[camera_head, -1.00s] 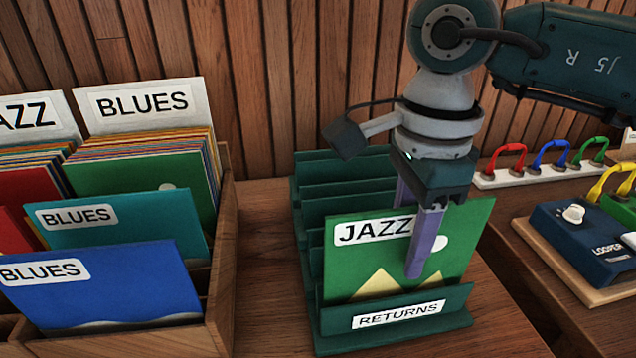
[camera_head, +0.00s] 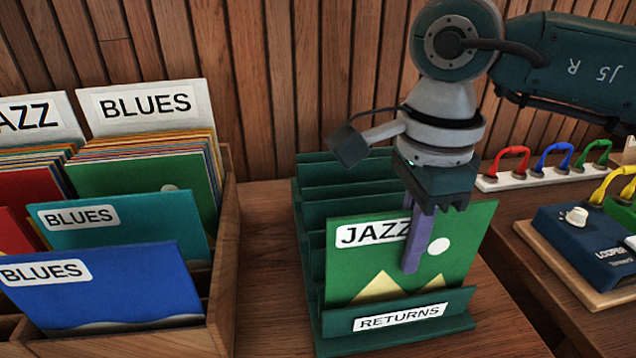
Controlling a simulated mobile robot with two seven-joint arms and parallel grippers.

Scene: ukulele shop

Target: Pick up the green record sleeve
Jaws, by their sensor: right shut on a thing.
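The green record sleeve (camera_head: 465,235) has a JAZZ label, a white dot and yellow peaks. It stands upright in the front slot of the dark green returns rack (camera_head: 325,322), behind the RETURNS label. My right gripper (camera_head: 415,262) comes down from above and is shut on the sleeve's top edge, right of the label's middle. One purple finger lies against the sleeve's front face; the other finger is hidden behind the sleeve. The sleeve's lower edge is hidden by the rack's front lip. My left gripper is not in view.
A wooden crate (camera_head: 228,250) with several sleeves and BLUES and JAZZ dividers stands at the left. At the right are a blue looper pedal (camera_head: 575,235) and a white strip with colored cables (camera_head: 530,180). A wooden plank wall (camera_head: 300,80) is behind.

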